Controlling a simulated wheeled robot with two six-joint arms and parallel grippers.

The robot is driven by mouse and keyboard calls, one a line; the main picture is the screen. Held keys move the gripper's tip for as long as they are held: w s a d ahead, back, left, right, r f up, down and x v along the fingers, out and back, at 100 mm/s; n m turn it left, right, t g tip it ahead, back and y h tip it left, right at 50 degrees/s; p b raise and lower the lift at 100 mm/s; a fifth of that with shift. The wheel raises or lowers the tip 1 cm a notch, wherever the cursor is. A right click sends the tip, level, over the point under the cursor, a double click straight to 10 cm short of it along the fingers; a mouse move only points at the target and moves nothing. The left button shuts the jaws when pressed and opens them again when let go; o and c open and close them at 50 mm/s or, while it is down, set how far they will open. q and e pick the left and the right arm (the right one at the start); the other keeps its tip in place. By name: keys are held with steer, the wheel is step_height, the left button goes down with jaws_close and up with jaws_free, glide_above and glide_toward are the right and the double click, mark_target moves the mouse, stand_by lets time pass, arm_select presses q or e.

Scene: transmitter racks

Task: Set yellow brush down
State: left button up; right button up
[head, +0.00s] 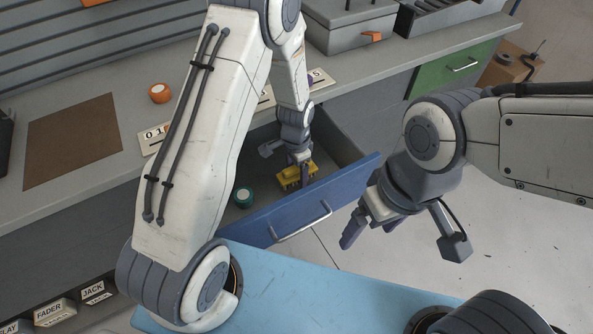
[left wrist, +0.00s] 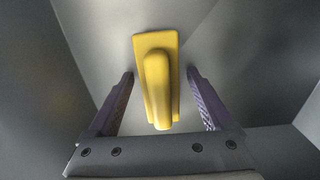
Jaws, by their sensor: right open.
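The yellow brush (head: 290,181) is inside the open blue-fronted drawer (head: 340,198), near its front right. My left gripper (head: 297,178) reaches down into the drawer right over the brush and partly hides it. In the left wrist view the yellow brush (left wrist: 158,88) lies between the two purple fingers of my left gripper (left wrist: 160,92), with a clear gap on both sides of its handle. The left gripper is open. My right gripper (head: 365,226) is open and empty, outside the drawer to the right of its front.
A green tape roll (head: 244,197) lies in the drawer left of the brush. An orange tape roll (head: 159,93) and a brown mat (head: 74,141) are on the grey counter. A grey box (head: 350,22) stands at the back. Open floor (head: 500,230) shows at the right.

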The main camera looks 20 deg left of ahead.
arm_select(q)
steer(key=shift+r, duration=0.3)
step_height(320, 180, up, 11)
steer(key=shift+r+p, duration=0.15)
steer(key=shift+p, duration=0.25)
steer(key=s+d+r, duration=0.8)
steer(key=s+r, duration=0.1)
steer(key=s, duration=0.3)
steer(key=s+r+n+h, duration=0.1)
steer(key=s+r, duration=0.2)
steer(key=s, duration=0.8)
steer(key=shift+s+d+r+n, duration=0.25)
steer(key=shift+s+d+n, duration=0.1)
steer(key=shift+d+n, duration=0.05)
